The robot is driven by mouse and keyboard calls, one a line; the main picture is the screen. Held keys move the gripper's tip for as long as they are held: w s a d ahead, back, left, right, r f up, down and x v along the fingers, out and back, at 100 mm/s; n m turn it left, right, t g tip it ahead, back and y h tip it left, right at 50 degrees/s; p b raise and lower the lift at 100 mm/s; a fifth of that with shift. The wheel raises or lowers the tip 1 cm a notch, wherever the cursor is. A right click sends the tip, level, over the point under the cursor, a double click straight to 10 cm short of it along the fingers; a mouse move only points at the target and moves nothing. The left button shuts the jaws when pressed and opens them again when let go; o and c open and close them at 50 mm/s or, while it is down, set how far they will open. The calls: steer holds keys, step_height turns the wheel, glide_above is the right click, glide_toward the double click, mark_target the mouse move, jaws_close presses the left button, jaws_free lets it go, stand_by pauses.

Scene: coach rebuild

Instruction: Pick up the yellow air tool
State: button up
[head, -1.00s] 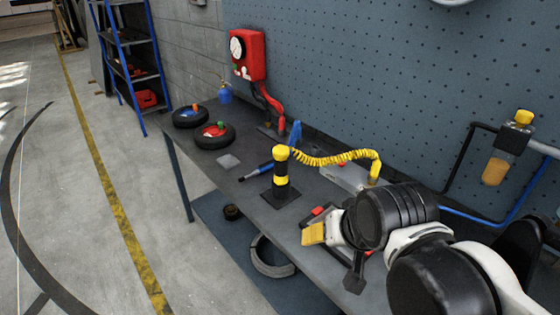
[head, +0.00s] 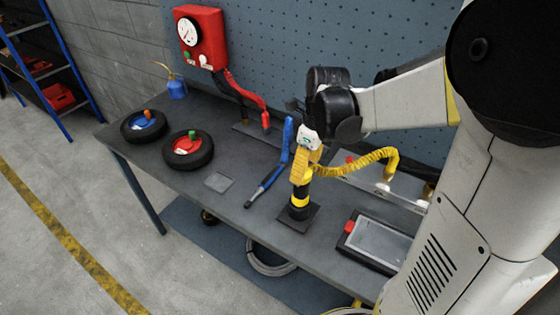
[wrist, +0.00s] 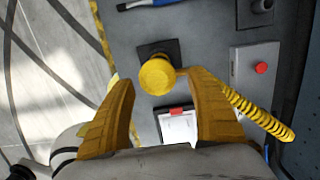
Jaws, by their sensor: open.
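The yellow air tool (head: 300,197) stands upright on a dark square base on the bench, with black bands on its body. Its yellow coiled hose (head: 355,161) runs right from its top. In the wrist view I look down on its round yellow top (wrist: 157,76). My gripper (head: 305,160) is above the tool in the head view and partly covers its top. In the wrist view its yellow fingers (wrist: 160,88) are spread, one on each side of the tool's top. No firm grip shows, and I cannot tell the exact height gap.
A blue-handled tool (head: 270,177) lies just left of the air tool. A tablet-like case (head: 378,243) lies to its right. Two wheels, one with a blue hub (head: 144,125) and one with a red hub (head: 188,149), lie further left. A red gauge box (head: 202,38) hangs behind.

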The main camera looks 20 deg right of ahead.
mark_target(301, 193)
steer(key=f, duration=0.2)
steer(key=f+b, duration=0.1)
steer(key=f, duration=0.2)
steer(key=a+f+b, duration=0.1)
steer(key=f, duration=0.1)
steer(key=shift+w+f, duration=0.35)
steer(key=shift+w, duration=0.05)
jaws_close()
